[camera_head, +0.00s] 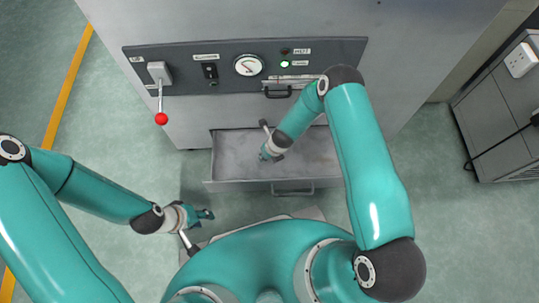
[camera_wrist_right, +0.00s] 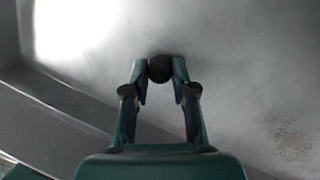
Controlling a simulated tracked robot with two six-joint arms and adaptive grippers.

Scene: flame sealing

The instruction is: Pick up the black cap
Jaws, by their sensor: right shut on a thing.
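The black cap (camera_wrist_right: 160,70) is a small dark round thing in the right wrist view, between my right fingertips above a pale grey surface. My right gripper (camera_head: 266,154) reaches down into the open drawer (camera_head: 240,187) in the head view and is shut on the cap. The cap is too small or too hidden to make out in the head view. My left gripper (camera_head: 205,214) is open and empty, left of the drawer's front and well away from the cap.
A grey machine with a dark control panel (camera_head: 225,70) stands behind the drawer. A red-knobbed lever (camera_head: 161,118), a gauge (camera_head: 248,65) and a lit green lamp (camera_head: 285,64) are on it. The drawer walls stand close around my right gripper. A grey cabinet (camera_head: 495,110) is at right.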

